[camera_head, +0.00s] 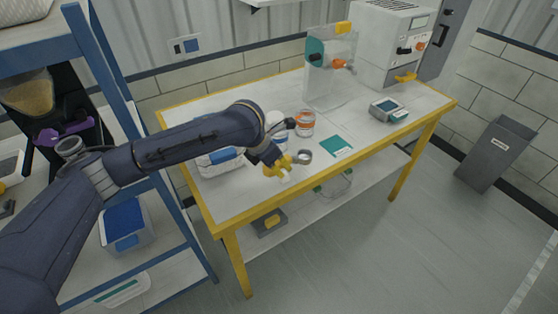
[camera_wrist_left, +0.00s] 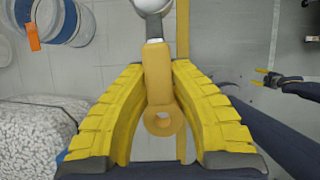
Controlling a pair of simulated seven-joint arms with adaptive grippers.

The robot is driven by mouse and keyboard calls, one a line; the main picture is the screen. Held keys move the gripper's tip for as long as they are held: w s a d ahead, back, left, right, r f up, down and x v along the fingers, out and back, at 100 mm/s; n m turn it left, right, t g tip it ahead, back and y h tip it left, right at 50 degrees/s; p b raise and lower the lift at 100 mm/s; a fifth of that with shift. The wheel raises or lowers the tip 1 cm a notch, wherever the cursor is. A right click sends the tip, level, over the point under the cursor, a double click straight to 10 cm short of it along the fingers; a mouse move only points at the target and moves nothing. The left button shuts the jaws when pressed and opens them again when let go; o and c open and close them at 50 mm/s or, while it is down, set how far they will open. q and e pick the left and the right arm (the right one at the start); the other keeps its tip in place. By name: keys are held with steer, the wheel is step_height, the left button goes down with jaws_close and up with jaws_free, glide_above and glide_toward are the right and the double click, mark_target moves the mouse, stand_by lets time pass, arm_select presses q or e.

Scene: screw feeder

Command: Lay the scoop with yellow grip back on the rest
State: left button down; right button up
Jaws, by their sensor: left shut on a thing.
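My left gripper (camera_head: 280,168) is over the front part of the yellow-edged table (camera_head: 232,205). In the left wrist view its yellow fingers (camera_wrist_left: 158,95) are shut on the yellow grip of the scoop (camera_wrist_left: 157,72), which has a ring-shaped end between the fingers. The scoop's grey bowl (camera_head: 304,157) points away from the fingers, to the right in the head view. I cannot tell the scoop's exact height over the table. I cannot make out the rest with certainty. My right gripper (camera_wrist_left: 266,77) shows small at the right of the left wrist view, fingers apart and empty.
A jar with an orange label (camera_head: 305,124) and a white container (camera_head: 277,125) stand behind the gripper. A teal card (camera_head: 337,146) and a small grey device (camera_head: 389,110) lie to the right. The table's front right is clear.

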mark_target(284, 181)
arm_select(q)
steer(key=shift+f, duration=1.9)
steer(key=shift+f, duration=0.55)
steer(key=c, duration=1.2)
jaws_free()
